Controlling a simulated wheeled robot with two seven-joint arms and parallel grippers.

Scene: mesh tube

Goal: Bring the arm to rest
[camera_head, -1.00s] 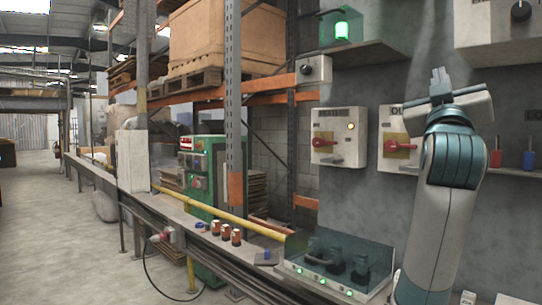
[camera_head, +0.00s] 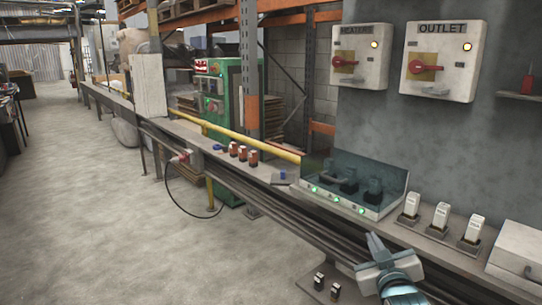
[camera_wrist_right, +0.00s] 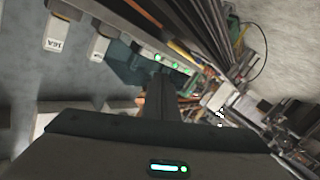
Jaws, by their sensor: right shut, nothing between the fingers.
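My right gripper (camera_head: 374,247) is low at the bottom right of the head view, in front of the bench edge. Its fingers are together with nothing between them, and it touches nothing that I can see. In the right wrist view the fingers (camera_wrist_right: 158,95) point toward the teal tray with green lights (camera_wrist_right: 150,68). My left gripper is in neither view.
A bench (camera_head: 290,190) runs along the wall. It carries the teal tray (camera_head: 335,205), several white blocks (camera_head: 440,215), a white box (camera_head: 518,262) and red-brown pieces (camera_head: 242,153). Panels marked HEATERS (camera_head: 358,57) and OUTLET (camera_head: 440,60) hang above. The floor (camera_head: 100,210) at left is clear.

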